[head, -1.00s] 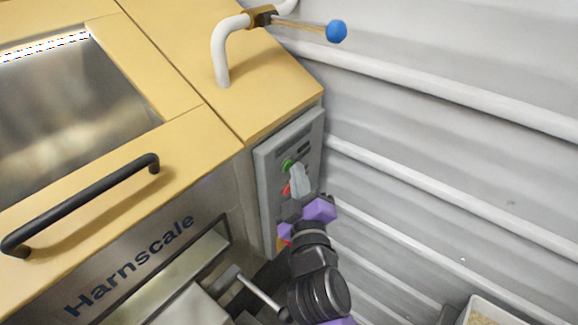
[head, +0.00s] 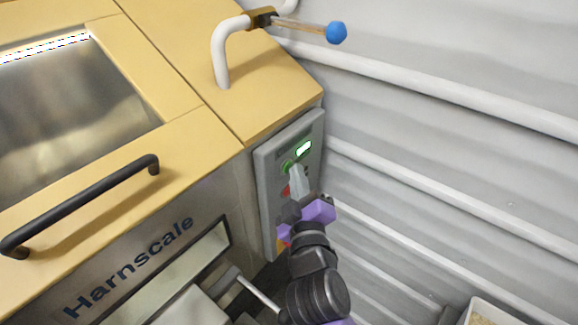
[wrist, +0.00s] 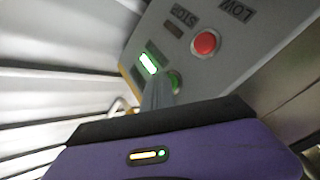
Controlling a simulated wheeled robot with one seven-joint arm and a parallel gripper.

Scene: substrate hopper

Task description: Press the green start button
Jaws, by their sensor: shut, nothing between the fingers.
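The green start button (head: 287,165) is on the grey control panel (head: 267,190) on the side of the yellow machine. My gripper (head: 296,171) is shut and empty, with its grey fingertips right at the green button and partly covering it. In the wrist view the green button (wrist: 175,81) shows beside the fingers (wrist: 157,92), which hide part of it; contact looks likely but is not clearly seen. A display (head: 303,149) above the button is lit bright green; it also shows lit in the wrist view (wrist: 148,64).
A red button (head: 285,191) sits just below the green one. A corrugated wall (head: 430,140) stands close on the right. A black handle (head: 85,205) and a blue-knobbed lever (head: 337,32) are on the machine. A pale bin (head: 490,308) is at lower right.

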